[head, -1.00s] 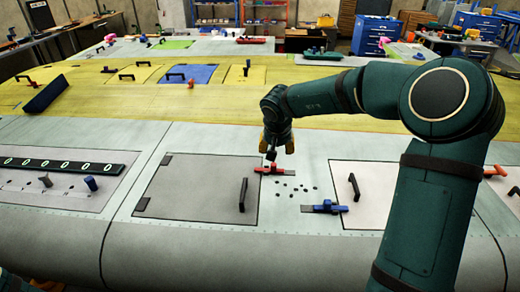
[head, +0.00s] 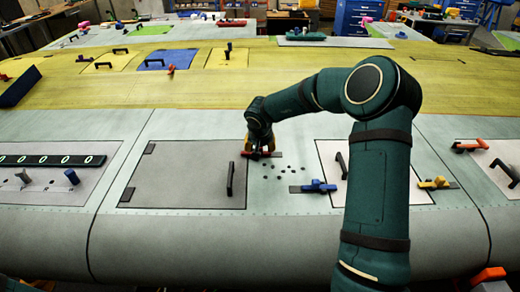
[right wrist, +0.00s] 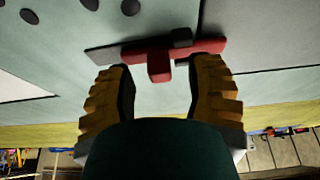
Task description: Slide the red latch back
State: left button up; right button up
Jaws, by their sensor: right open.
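The red latch (head: 262,154) sits at the upper right corner of the grey panel (head: 190,178) in the head view, partly hidden by my right gripper. In the right wrist view the red latch (right wrist: 160,58) shows as a red bar with a short upright tab on a dark base plate. My right gripper (head: 262,150) is at the latch. In the right wrist view its yellow fingers (right wrist: 160,72) are open, with the tab between them and a gap on both sides. My left gripper is not in view.
A blue latch (head: 318,186) lies to the right, beside a white panel (head: 385,170) with a black handle. Several dark dots (head: 282,170) mark the surface between the latches. A yellow latch (head: 435,183) is further right. A black handle (head: 230,178) stands on the grey panel.

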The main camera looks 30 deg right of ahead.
aim_at(271, 155)
jog(key=shift+w+d+f, duration=0.1)
jog(key=shift+w+f, duration=0.05)
jog(key=shift+f, duration=0.3)
grip_shut()
jog(key=s+d+p, duration=0.1)
jog(key=s+d, duration=0.1)
jog(key=d, duration=0.1)
jog(key=shift+s+d+r+p, duration=0.1)
jog(key=shift+d+p, duration=0.05)
jog(key=shift+p, duration=0.25)
jog(key=shift+d, duration=0.1)
